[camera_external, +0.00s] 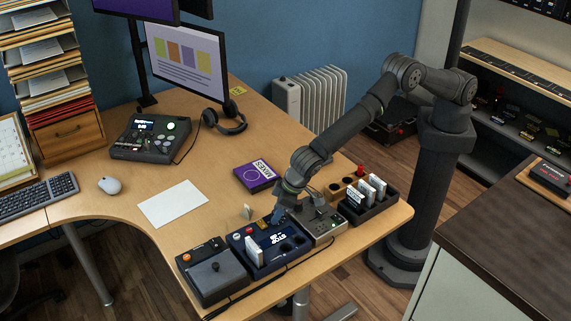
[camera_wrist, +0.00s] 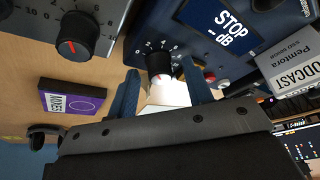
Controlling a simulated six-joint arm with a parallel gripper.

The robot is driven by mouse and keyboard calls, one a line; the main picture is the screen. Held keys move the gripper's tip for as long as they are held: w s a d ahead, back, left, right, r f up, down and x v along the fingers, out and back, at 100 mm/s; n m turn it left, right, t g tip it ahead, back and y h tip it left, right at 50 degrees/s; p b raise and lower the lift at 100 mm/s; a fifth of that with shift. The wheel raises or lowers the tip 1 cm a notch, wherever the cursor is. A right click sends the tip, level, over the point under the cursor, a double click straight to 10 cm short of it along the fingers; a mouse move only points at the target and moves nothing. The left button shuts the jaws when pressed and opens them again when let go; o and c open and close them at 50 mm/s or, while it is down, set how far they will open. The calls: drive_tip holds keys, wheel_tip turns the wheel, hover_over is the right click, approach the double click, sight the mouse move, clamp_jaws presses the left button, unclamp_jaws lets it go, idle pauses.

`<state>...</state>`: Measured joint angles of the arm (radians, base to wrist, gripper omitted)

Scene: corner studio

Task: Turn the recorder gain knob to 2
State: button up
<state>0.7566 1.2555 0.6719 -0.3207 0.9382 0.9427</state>
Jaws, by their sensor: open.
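The recorder is a dark blue unit (camera_external: 262,258) near the front edge of the wooden desk; its screen reads "STOP - dB" in the wrist view (camera_wrist: 222,22). Its gain knob (camera_wrist: 159,62) is dark with a pale, red-tinged front and sits inside a scale of white numbers. I cannot read clearly which number its pointer faces. My gripper (camera_wrist: 161,76) is open, its two blue fingers on either side of the knob. I cannot tell whether they touch it. In the external view my gripper (camera_external: 279,214) is low at the recorder's back edge and hides the knob.
A grey unit with a red-marked knob (camera_wrist: 72,46) stands beside the recorder. A black unit (camera_external: 213,271) is on its other side. White cartridges (camera_external: 377,186) stand in a rack at the right. A purple "MIXES" box (camera_external: 255,177) and paper (camera_external: 172,204) lie behind.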

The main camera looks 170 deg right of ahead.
drive_tip(key=v, duration=1.7)
drive_tip(key=shift+r, duration=0.25)
drive_tip(key=shift+f, duration=0.1)
drive_tip(key=x, duration=1.7)
drive_tip(key=shift+f, duration=0.2)
